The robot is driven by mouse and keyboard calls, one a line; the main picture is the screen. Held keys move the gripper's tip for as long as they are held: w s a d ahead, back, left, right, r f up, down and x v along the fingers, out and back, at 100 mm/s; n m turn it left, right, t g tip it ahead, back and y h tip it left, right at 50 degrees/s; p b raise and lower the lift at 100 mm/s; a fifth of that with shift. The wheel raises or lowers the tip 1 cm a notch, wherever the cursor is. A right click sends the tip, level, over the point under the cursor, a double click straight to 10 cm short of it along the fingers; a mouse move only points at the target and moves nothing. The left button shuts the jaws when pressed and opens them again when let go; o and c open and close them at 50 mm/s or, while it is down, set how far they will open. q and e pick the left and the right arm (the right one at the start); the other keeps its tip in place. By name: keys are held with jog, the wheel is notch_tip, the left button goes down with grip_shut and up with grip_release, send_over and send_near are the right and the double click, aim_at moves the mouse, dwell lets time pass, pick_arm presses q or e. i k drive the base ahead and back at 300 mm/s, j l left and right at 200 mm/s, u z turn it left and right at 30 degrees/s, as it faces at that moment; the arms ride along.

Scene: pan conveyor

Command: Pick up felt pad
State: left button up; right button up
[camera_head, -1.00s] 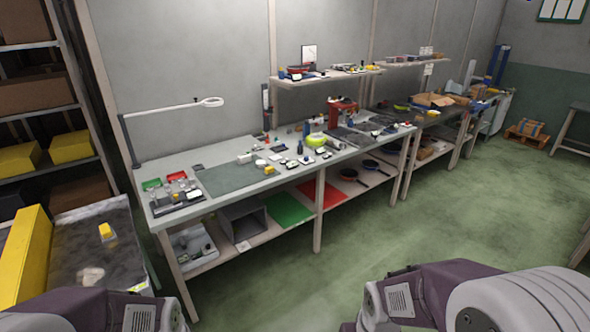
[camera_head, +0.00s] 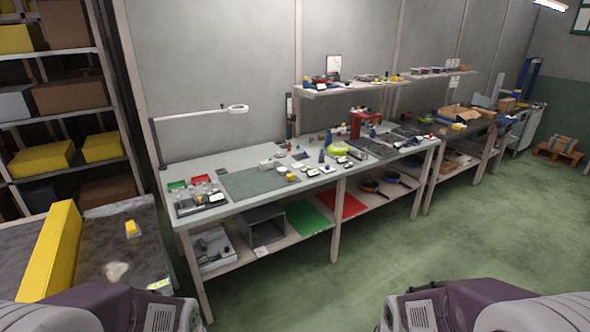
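I cannot tell for sure which thing is the felt pad. A pale, flat, irregular piece (camera_head: 116,271) lies on the dark surface of the conveyor (camera_head: 95,240) at the lower left. A small yellow block (camera_head: 132,228) lies beyond it on the same surface. A flat grey-green mat (camera_head: 260,182) lies on the workbench (camera_head: 225,205). Only purple and grey links of my arms show along the bottom edge. Both my grippers are out of view.
A yellow side wall (camera_head: 52,250) stands along the conveyor's left. Shelving with yellow boxes (camera_head: 42,160) stands at the back left. The workbench carries a lamp (camera_head: 238,108), red and green trays and many small items. Green floor (camera_head: 350,265) is open in front of the bench.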

aim_at(290, 177)
jog(key=i+l, duration=0.2)
jog(key=i, duration=0.3)
jog(key=i+l, duration=0.15)
jog(key=i, duration=0.4)
jog(key=i+l, duration=0.2)
jog(key=i, duration=0.3)
jog(key=i+l, duration=0.15)
jog(key=i, duration=0.35)
jog(key=i+l, duration=0.2)
jog(key=i, duration=0.35)
jog(key=i+l, duration=0.15)
jog(key=i, duration=0.35)
jog(key=l+z, duration=0.05)
